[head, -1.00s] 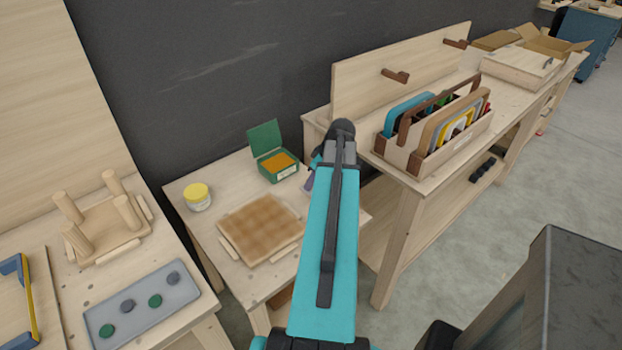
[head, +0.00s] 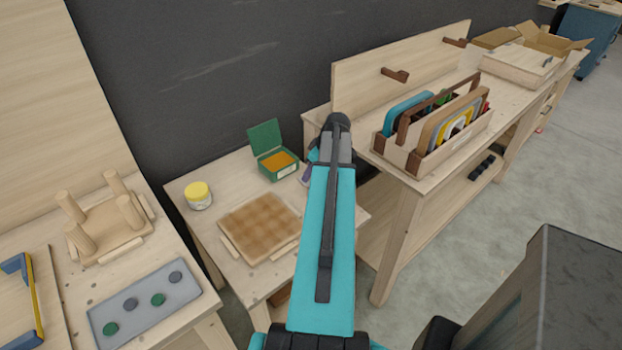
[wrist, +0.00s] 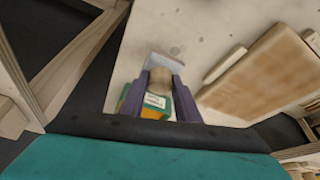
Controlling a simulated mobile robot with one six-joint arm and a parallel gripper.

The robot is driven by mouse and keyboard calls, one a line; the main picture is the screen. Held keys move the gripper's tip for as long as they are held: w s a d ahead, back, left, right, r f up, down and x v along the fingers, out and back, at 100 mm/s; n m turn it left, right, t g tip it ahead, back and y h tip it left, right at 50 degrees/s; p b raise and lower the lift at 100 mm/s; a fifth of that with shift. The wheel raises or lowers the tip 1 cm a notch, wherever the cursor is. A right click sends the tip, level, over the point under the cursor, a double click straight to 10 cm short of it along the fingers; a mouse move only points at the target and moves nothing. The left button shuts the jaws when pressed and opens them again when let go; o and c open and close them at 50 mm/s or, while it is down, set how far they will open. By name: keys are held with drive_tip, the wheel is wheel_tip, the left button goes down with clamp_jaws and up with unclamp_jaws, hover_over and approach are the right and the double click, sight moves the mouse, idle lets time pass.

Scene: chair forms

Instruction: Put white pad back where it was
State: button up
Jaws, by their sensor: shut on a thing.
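My gripper (wrist: 160,85) shows in the wrist view as two purple fingers. They are shut on a pale piece, which I take to be the white pad (wrist: 166,64), at the fingertips. A beige rounded shape and a green and yellow thing with a white label show between the fingers; how they relate to the pad is unclear. In the head view my teal arm hides most of the gripper, beside the green box (head: 278,164) on the small table (head: 225,205). A grey tray (head: 180,290) at lower left holds several green and grey round pads.
A brown-topped board (head: 260,224) lies on the small table, with a yellow-lidded jar (head: 198,195) behind it. An upturned stool form (head: 108,238) stands at left. A tool caddy (head: 430,150) stands on the right bench. Dark wall rises behind.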

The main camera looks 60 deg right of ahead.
drive_tip(key=shift+f+p, duration=0.6)
drive_tip(key=shift+f, duration=1.05)
drive_tip(key=shift+f, duration=0.15)
drive_tip(key=o, duration=1)
drive_tip(key=shift+b+v, duration=1.3)
drive_tip(key=shift+v, duration=4.9)
